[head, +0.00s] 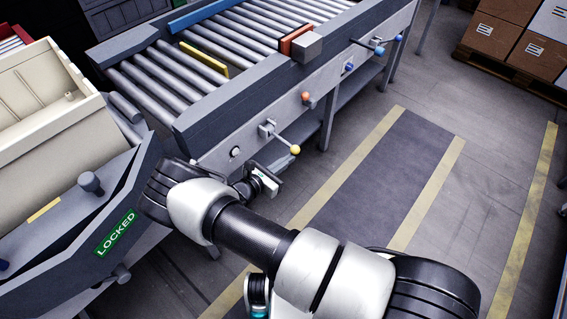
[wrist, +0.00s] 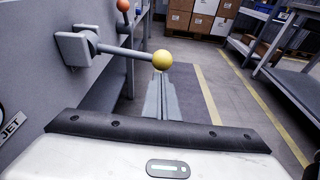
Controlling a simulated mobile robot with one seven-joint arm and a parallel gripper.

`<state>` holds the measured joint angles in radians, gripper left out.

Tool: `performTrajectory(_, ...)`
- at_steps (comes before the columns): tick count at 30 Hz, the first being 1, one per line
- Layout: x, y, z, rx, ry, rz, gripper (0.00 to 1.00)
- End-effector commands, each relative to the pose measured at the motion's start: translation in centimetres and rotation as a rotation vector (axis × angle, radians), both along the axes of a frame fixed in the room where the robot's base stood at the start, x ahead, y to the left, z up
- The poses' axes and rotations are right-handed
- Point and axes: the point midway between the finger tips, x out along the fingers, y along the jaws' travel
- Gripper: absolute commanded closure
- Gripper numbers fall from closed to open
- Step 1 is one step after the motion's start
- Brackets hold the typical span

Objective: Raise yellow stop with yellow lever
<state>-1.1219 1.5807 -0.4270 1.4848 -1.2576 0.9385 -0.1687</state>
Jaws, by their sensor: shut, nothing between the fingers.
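The yellow stop (head: 204,60) is a thin yellow bar lying across the roller conveyor, between rollers; I cannot tell how far it stands above them. The yellow lever (head: 283,140) is a grey rod with a yellow ball, sticking out from a pivot block on the conveyor's near side. It also shows in the wrist view (wrist: 125,52), where its ball is above and just beyond the fingertips. My gripper (head: 275,181) is shut and empty, left of and below the ball in the head view. The fingers show in the wrist view (wrist: 160,82); I cannot tell whether they touch the lever.
An orange knob (head: 305,97) and blue knobs (head: 379,50) line the same conveyor side. A red stop (head: 296,38) with a grey box (head: 307,47) and a blue stop (head: 205,14) are on the conveyor. A cream bin (head: 45,110) stands left.

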Motion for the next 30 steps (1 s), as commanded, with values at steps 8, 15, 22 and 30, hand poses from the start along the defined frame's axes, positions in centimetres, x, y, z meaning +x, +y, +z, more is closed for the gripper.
performTrajectory(8,-0.2,-0.4,3.4,-0.204,0.158,-0.004,1.0)
performTrajectory(15,0.0,-0.1,5.9,-0.369,0.289,-0.003,1.0)
performTrajectory(22,0.3,0.4,7.7,-0.39,0.305,-0.001,1.0)
performTrajectory(30,0.6,0.8,8.7,-0.39,0.304,-0.001,1.0)
